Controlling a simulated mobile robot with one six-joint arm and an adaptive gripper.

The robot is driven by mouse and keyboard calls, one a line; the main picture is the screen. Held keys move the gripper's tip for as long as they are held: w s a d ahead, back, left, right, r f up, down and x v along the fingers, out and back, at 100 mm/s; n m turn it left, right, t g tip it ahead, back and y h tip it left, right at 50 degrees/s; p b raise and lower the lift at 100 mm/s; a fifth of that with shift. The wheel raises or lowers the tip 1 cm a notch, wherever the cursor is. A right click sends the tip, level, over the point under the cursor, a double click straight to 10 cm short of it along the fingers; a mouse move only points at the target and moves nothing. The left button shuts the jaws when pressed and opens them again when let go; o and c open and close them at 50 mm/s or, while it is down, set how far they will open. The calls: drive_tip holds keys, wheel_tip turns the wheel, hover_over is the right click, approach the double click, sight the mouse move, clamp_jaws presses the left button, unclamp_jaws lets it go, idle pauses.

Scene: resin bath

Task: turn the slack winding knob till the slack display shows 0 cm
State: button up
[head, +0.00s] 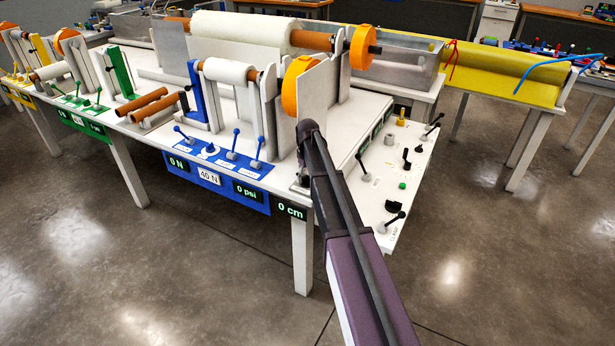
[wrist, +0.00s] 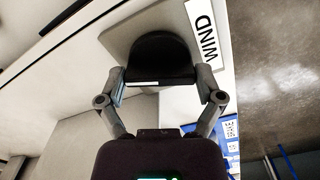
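The slack winding knob (wrist: 160,60) is black, with a white mark on its near edge, on a grey plate beside a white "WIND" label (wrist: 204,25). In the wrist view my gripper (wrist: 160,80) has one finger on each side of the knob. Both fingertips appear to touch its sides. The slack display (head: 291,210), at the right end of the blue panel's row in the head view, reads 0 cm. My arm stands in front of the table corner there, and I cannot make out the knob in that view.
The blue panel (head: 215,182) carries levers and displays reading 0 N, 40 N and 0 psi. A side panel (head: 385,180) with several levers and knobs lies right of my arm. Orange wheels (head: 297,85) and rollers stand behind. The floor in front is clear.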

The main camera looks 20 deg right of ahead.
drive_tip(key=shift+o, duration=0.8)
drive_tip(key=shift+n, duration=0.5)
drive_tip(key=n, duration=0.4)
drive_tip(key=shift+n, duration=0.4)
drive_tip(key=n, duration=0.3)
drive_tip(key=shift+n, duration=0.4)
drive_tip(key=n, duration=0.3)
drive_tip(key=shift+n, duration=0.4)
wheel_tip(320, 180, up, 14)
drive_tip(key=p, duration=1.4)
drive_tip(key=s+a+f+m+b, duration=0.4)
drive_tip(key=s+f+m+b, duration=0.4)
drive_tip(key=s+f+b, duration=0.5)
drive_tip(key=s+a+f+m+b, duration=0.3)
drive_tip(key=s+f+m+b, duration=0.5)
drive_tip(key=s+f+b, duration=0.5)
wheel_tip(320, 180, down, 3)
drive_tip(key=b, duration=0.2)
drive_tip(key=shift+a+b, duration=0.4)
